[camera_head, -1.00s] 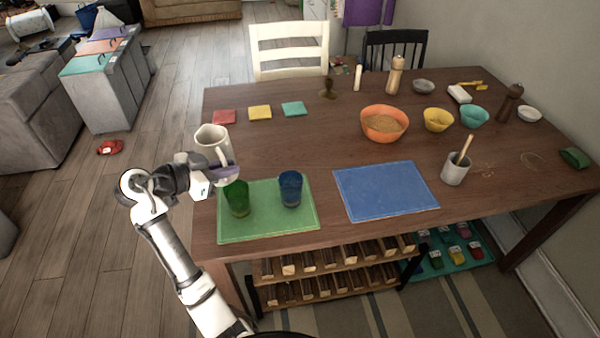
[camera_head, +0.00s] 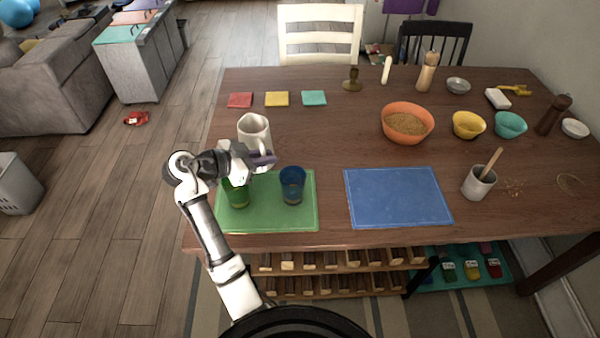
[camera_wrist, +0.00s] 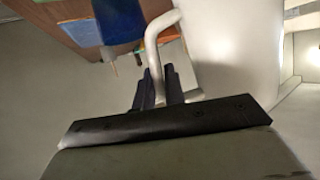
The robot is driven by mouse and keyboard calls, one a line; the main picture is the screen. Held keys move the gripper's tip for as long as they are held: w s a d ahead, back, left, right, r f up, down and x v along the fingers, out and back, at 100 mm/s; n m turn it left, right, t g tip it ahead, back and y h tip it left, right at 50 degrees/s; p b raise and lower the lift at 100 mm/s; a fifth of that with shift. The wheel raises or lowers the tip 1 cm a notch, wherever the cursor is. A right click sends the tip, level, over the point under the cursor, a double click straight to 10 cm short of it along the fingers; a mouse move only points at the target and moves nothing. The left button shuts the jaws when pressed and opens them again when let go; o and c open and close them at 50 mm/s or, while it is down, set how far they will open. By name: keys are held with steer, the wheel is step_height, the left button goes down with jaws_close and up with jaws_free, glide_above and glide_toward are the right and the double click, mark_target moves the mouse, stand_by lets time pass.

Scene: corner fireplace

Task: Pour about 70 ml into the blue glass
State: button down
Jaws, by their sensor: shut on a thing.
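The blue glass (camera_head: 292,186) stands upright on the right part of the green mat (camera_head: 270,217). A green glass (camera_head: 237,194) stands to its left, partly behind my arm. My gripper (camera_head: 262,161) is shut on the handle of a white jug (camera_head: 254,130). The jug looks roughly upright, beyond the green glass and left of the blue glass. In the wrist view, my fingers (camera_wrist: 158,88) close around the jug's handle (camera_wrist: 153,50), with its pale body (camera_wrist: 235,70) at right. I cannot see the jug's contents or the level in the blue glass.
A blue mat (camera_head: 398,196) lies bare to the right. Red, yellow and teal squares (camera_head: 277,98) lie behind the jug. An orange bowl (camera_head: 407,122) with brown contents and a pale pot (camera_head: 478,183) with a stick stand further right.

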steer(key=shift+d+f, duration=0.1)
steer(key=shift+f, duration=0.45)
